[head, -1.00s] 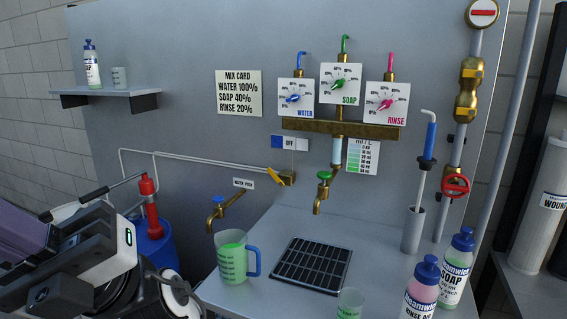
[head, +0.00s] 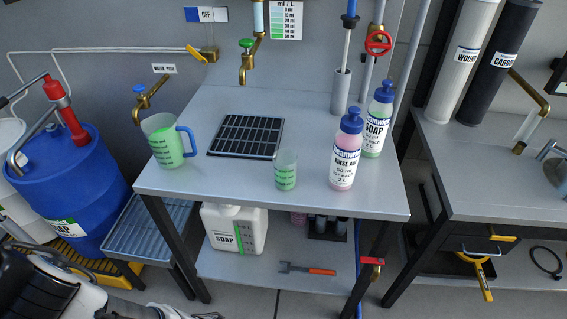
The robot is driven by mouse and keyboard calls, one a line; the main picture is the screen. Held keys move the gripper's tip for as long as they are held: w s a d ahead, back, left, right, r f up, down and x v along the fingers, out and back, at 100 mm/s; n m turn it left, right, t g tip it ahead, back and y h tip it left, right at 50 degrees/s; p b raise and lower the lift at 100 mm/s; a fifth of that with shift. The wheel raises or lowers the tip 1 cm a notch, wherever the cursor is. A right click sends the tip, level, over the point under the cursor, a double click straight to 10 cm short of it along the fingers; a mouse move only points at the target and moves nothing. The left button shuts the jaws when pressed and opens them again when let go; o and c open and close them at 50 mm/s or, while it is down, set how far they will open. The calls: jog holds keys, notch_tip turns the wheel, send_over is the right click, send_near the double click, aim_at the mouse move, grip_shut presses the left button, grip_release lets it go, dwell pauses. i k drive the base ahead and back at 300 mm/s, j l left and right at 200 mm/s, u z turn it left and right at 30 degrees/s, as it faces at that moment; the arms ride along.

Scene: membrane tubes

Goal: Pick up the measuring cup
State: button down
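A small clear measuring cup (head: 286,171) with green in its lower part stands upright near the front edge of the bench (head: 190,186). A larger clear jug (head: 166,141) with a blue handle and green contents stands to its left, below the water tap. Either vessel has markings, too small to read. Part of my arm shows at the lower left, well apart from both. My gripper's fingers are not visible, so I cannot see whether they hold anything.
A black drain grate (head: 246,136) lies between the jug and the cup. The rinse aid bottle (head: 346,150) and soap bottle (head: 379,119) stand right of the cup. A brass tap (head: 247,62) hangs behind the grate. A blue drum (head: 66,185) stands at left.

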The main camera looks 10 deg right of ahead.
aim_at(285, 161)
jog(key=i+l, duration=0.15)
jog(key=l, duration=0.2)
jog(key=i+l+u, duration=0.1)
jog(key=l, duration=0.3)
jog(key=i+l, duration=0.1)
jog(key=l, duration=0.25)
jog(key=i+l+u, duration=0.1)
jog(key=l, duration=0.3)
